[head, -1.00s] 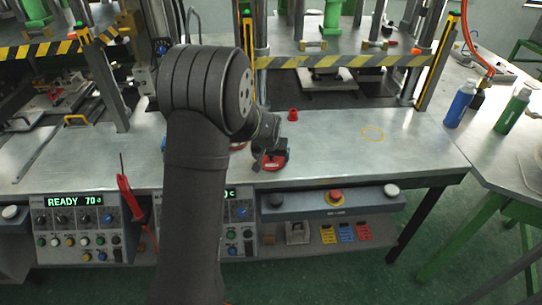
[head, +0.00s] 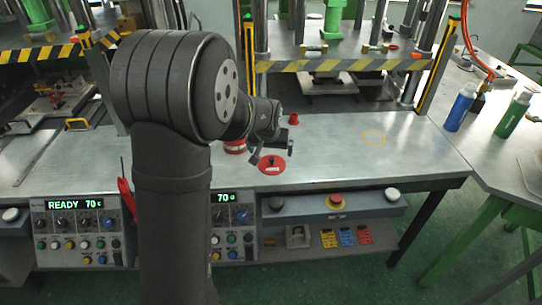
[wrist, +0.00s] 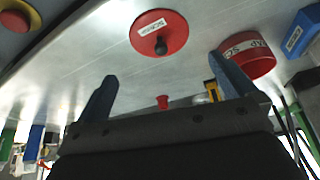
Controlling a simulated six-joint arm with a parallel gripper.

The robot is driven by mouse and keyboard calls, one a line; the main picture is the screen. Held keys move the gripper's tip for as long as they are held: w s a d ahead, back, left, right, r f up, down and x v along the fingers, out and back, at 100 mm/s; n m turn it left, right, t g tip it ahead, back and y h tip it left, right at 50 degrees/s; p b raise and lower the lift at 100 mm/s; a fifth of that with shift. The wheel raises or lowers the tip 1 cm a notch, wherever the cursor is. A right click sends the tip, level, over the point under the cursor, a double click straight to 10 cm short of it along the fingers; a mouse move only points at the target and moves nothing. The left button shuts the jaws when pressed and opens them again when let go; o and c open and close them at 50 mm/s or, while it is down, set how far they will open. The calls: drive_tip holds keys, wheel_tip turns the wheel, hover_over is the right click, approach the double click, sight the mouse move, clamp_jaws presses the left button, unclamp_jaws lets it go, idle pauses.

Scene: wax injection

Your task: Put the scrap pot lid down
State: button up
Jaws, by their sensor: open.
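The scrap pot lid (head: 271,168) is a flat red disc with a white label and a black knob. It lies knob up on the metal bench near the front edge, and it also shows in the wrist view (wrist: 174,24). My gripper (head: 273,150) is open and empty, just behind and above the lid. In the wrist view its two blue fingers (wrist: 162,70) are apart with nothing between them. The red scrap pot (head: 235,149) stands on the bench left of the lid, partly hidden by my arm; its label shows in the wrist view (wrist: 250,62).
A small red object (head: 293,119) stands behind my gripper. The control panel with a red button (head: 336,201) is below the bench's front edge. Bottles (head: 460,107) stand far right.

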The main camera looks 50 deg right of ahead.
sight(271, 160)
drive_tip(key=shift+v, duration=1.95)
drive_tip(key=shift+f, duration=0.15)
drive_tip(key=x, duration=1.2)
drive_tip(key=shift+r, duration=1.3)
